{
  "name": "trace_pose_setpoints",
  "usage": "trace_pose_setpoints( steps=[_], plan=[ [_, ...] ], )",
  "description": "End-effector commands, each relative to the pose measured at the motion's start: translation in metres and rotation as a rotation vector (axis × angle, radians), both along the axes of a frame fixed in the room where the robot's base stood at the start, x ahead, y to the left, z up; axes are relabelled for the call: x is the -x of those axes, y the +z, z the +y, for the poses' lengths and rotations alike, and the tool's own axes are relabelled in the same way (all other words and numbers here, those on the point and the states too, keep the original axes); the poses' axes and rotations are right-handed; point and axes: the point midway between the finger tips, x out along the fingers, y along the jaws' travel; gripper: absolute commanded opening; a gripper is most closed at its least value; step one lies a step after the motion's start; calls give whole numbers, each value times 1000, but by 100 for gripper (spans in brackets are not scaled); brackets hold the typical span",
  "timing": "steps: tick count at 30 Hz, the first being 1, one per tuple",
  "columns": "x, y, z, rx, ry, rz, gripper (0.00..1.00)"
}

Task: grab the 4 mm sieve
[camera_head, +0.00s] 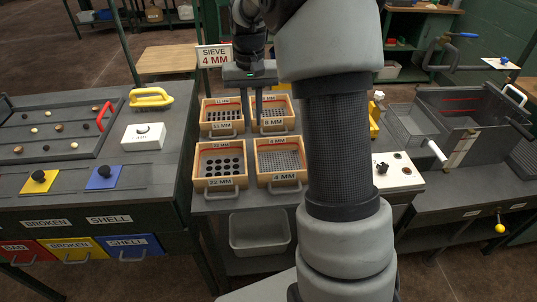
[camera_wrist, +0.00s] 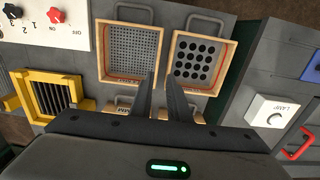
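The 4 mm sieve (camera_head: 280,158) is a square wooden frame with fine grey mesh, a front handle and a "4 MM" label. It sits front right in a group of sieves on the grey bench. In the wrist view it is the fine-mesh frame (camera_wrist: 128,52) at upper left. My gripper (camera_head: 258,116) points down over the group, near the gap between the two back sieves. In the wrist view its fingers (camera_wrist: 162,78) are apart with nothing between them, their tips appearing between the 4 mm sieve and the large-holed one. Its height is unclear.
The 22 mm sieve (camera_head: 219,164) stands left of the 4 mm one. The 8 mm sieve (camera_head: 277,113) and another sieve (camera_head: 222,117) stand behind. A sign (camera_head: 214,56) reads "SIEVE 4 MM". A white switch box (camera_head: 397,172) is at right, a grey bin (camera_head: 259,232) below.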

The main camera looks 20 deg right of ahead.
Motion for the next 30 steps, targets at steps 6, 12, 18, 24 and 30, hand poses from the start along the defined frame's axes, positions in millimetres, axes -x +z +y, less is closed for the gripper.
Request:
trace_pose_setpoints(
  steps=[6, 12, 18, 24, 30],
  plan=[
    [1, -46, 0, -1, 0, 5, 16],
    [1, -88, 0, -1, -1, 4, 16],
    [1, -112, -1, 0, 0, 1, 16],
    [0, -122, -1, 1, 0, 1, 16],
    [-2, -151, -5, 0, 0, 4, 16]
  ],
)
